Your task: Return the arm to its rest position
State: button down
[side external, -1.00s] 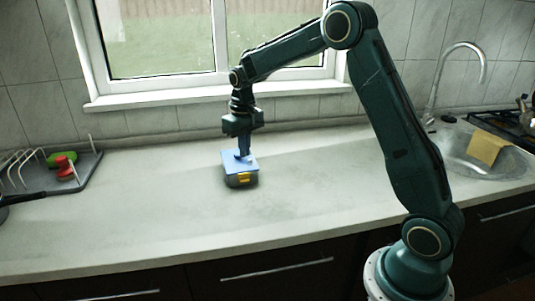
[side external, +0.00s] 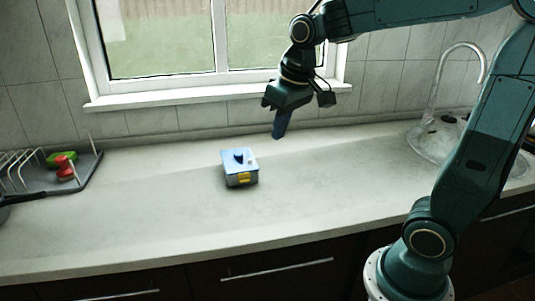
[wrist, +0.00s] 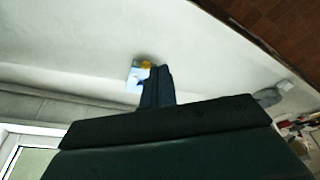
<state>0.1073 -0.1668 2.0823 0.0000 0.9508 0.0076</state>
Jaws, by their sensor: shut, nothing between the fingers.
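My gripper (side external: 279,133) is shut and empty, raised above the counter to the upper right of a small box. In the wrist view the shut fingers (wrist: 158,72) point toward the counter and partly cover the box (wrist: 134,77).
The counter (side external: 140,215) is clear around the box. A dish rack (side external: 75,180) with a green and a red item stands at the left. A sink (side external: 432,147) with a tall tap is at the right. The window (side external: 160,50) is behind.

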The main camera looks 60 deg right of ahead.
jog(key=s+a+t, duration=0.1)
jog(key=s, duration=0.6)
jog(key=s+a+f+n+t, duration=0.1)
jog(key=s+a, duration=0.1)
jog(key=s, duration=0.5)
jog(key=shift+s+a, duration=0.25)
jog(key=shift+s, duration=0.1)
dwell(0.7)
